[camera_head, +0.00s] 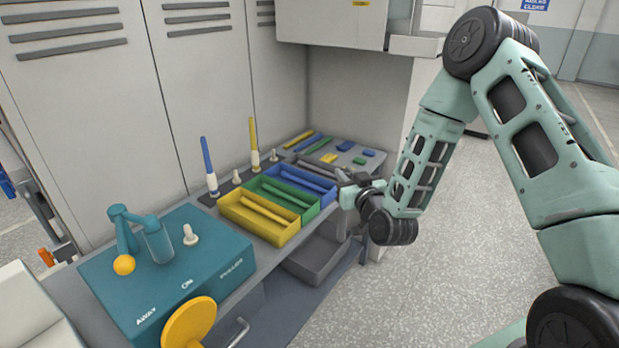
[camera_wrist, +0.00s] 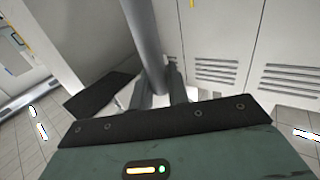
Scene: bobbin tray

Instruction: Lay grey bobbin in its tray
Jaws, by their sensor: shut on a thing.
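My gripper (camera_head: 348,182) is just right of the coloured trays in the head view, small and partly hidden by my wrist. In the wrist view, its fingers (camera_wrist: 160,90) are shut on the grey bobbin (camera_wrist: 143,38), a long plain grey rod running up out of the picture. A grey bin (camera_head: 318,262) sits low, below the bench edge; I cannot tell whether it is the bobbin's tray. Yellow (camera_head: 246,222), green (camera_head: 312,213) and blue (camera_head: 328,198) trays lie side by side on the bench, with rods in them.
A blue rod (camera_head: 208,163) and a yellow rod (camera_head: 253,138) stand upright behind the trays, near white pegs. A teal box (camera_head: 200,262) with a yellow disc (camera_head: 190,322) fills the bench's front left. Small coloured parts lie at the back right. Lockers stand behind.

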